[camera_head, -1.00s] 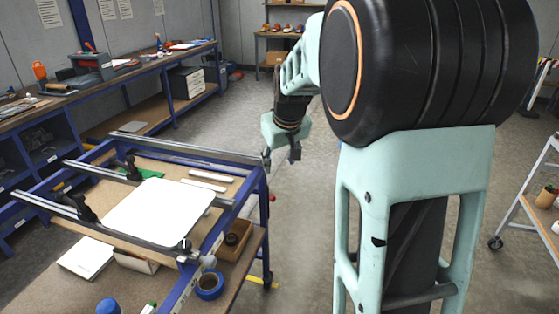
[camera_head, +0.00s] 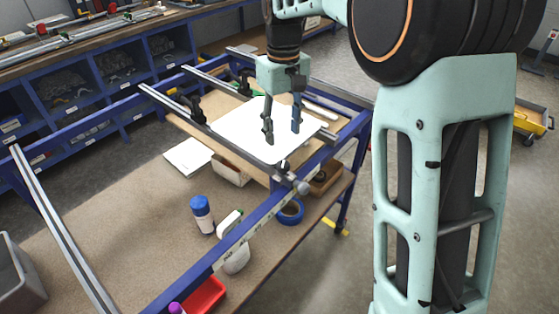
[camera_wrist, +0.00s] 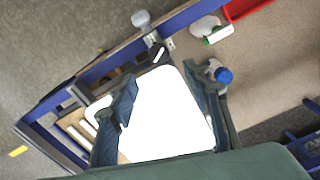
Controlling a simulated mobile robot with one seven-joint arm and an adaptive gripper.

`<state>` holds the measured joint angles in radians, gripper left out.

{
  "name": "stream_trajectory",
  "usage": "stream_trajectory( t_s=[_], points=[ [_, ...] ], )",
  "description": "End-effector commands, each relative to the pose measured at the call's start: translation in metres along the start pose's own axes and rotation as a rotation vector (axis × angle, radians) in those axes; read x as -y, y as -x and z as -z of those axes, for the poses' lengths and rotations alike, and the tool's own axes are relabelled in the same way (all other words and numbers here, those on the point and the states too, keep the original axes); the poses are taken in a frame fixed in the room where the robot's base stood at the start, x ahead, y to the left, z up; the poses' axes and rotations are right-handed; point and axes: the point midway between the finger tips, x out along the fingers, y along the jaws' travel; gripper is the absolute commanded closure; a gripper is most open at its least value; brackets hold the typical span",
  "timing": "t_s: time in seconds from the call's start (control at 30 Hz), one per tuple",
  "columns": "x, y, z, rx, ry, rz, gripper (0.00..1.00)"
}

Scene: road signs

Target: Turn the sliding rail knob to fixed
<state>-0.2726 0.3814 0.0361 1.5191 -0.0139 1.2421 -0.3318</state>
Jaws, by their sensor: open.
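A grey rail knob (camera_head: 303,188) sits at the near end of a sliding rail, on the front blue bar of the frame. It also shows at the top of the wrist view (camera_wrist: 140,19). Its setting cannot be read. A small black part with a white mark (camera_head: 283,166) is beside it on the rail. My gripper (camera_head: 282,128) points down over the white sign plate (camera_head: 250,132), its two fingers apart with nothing between them. In the wrist view the fingers (camera_wrist: 163,82) frame the plate, and the knob is beyond the fingertips, untouched.
A blue-capped bottle (camera_head: 202,215), a spray bottle (camera_head: 235,255), blue tape (camera_head: 290,211) and a red tray (camera_head: 205,296) are on the workbench under the blue frame. Black clamps (camera_head: 194,108) stand on the rails. A bare rail (camera_head: 62,230) crosses at the left.

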Motion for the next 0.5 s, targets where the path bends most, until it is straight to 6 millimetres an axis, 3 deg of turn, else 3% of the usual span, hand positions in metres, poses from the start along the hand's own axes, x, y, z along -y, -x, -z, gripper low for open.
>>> stream_trajectory(
  t_s=[0.5],
  points=[
    [0.0, -0.085, -0.001, 0.003, -0.001, 0.0, 0.55]
  ],
)
